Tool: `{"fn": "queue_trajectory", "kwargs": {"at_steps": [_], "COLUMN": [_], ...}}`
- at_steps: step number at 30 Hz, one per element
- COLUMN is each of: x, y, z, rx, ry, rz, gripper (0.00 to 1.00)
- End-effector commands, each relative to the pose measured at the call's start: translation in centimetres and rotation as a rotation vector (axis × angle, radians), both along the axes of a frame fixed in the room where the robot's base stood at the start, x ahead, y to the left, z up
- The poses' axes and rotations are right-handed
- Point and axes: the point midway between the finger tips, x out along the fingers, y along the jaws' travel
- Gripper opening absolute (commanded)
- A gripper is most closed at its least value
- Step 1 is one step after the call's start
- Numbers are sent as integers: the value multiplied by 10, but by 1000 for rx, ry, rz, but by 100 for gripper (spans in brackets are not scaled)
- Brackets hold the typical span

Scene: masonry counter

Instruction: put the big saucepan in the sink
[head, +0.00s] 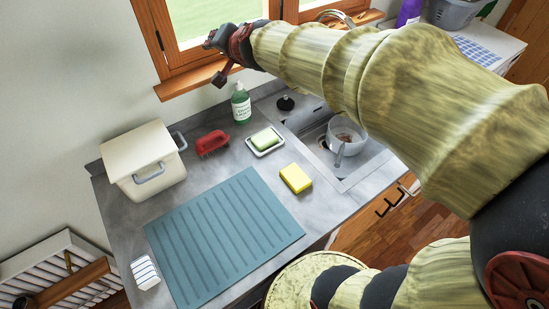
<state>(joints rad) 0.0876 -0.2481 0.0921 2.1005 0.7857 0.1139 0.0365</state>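A grey saucepan (354,145) with a short handle pointing toward the front is at the steel sink (320,155), within the outline of its basin. Something brownish shows inside the pan. It is the only saucepan in view; I cannot tell whether it rests on the basin floor. My arm covers the area just right of it. My gripper (212,62) is raised at the upper left of the sink, in front of the window, well apart from the pan. Its two dark red fingers are spread with nothing between them.
A cream bin (140,160) stands farther left. A blue ribbed mat (225,238) lies empty in front. A black plug (285,103) sits behind the basin.

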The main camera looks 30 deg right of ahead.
Motion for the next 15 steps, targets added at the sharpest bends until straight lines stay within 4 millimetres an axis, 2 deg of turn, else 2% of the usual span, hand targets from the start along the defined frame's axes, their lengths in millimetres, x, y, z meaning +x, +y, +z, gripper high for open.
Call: {"fn": "queue_trajectory", "kwargs": {"at_steps": [1,3,5,6,9,12,15], "x": [-30,-70,-107,-133,-196,-250,-290], "y": [20,40,53,59,63,56,44], "z": [-3,-15,-29,-39,-67,-93,-112], "rx": [-50,-130,-199,-248,-369,-475,-557], "ry": [34,97,158,200,310,418,503], "rz": [84,196,283,336,448,527,571], "gripper": [25,25,25,25,25,25,25]}}
